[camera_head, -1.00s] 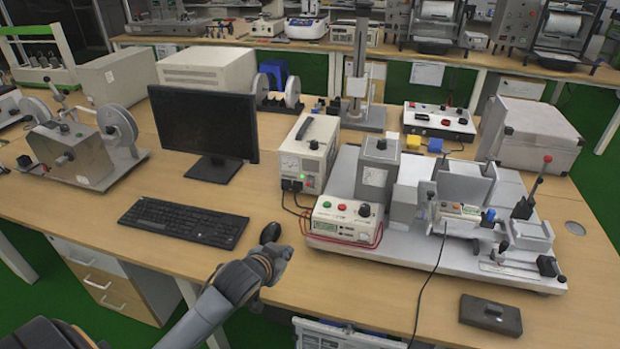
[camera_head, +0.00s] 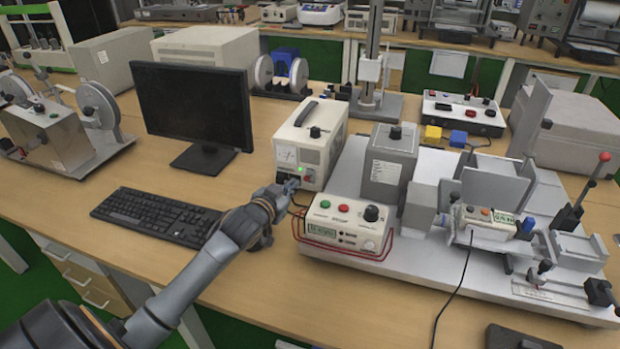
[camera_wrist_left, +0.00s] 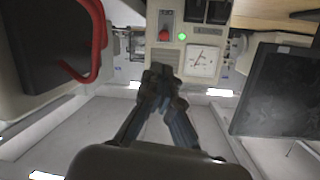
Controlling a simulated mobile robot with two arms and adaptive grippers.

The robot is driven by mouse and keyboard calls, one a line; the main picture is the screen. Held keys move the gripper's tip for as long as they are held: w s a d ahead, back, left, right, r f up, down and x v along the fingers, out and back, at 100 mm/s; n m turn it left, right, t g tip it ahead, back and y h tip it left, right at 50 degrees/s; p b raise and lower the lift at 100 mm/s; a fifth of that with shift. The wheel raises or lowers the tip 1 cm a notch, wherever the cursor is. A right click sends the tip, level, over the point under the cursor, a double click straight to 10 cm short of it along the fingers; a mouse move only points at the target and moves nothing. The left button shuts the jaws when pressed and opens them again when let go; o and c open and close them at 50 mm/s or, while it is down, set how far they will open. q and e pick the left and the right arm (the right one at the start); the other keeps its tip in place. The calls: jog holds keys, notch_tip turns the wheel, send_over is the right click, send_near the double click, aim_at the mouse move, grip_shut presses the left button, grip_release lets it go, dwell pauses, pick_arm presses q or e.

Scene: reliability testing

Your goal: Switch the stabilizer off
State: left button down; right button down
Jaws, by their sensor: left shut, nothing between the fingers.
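The stabilizer (camera_head: 322,144) is a cream box with a black top handle and a dial on its front, standing on the table right of the monitor. In the left wrist view its front panel shows a red switch (camera_wrist_left: 164,35), a lit green lamp (camera_wrist_left: 182,36) and a white dial gauge (camera_wrist_left: 201,61). My left gripper (camera_head: 290,186) is shut and empty at the lower front of the stabilizer. In the left wrist view its closed fingertips (camera_wrist_left: 161,74) appear just below the red switch; I cannot tell whether they touch the panel. My right gripper is not in view.
A monitor (camera_head: 195,105) and a keyboard (camera_head: 150,215) are left of my arm. A meter box (camera_head: 345,228) with red cables stands right of the gripper, before a grey test rig (camera_head: 390,165). Bare table lies in front of the meter box.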

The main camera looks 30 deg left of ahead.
aim_at(309, 177)
pick_arm(q)
jog(key=shift+x, duration=4.9)
jog(key=shift+r, duration=0.1)
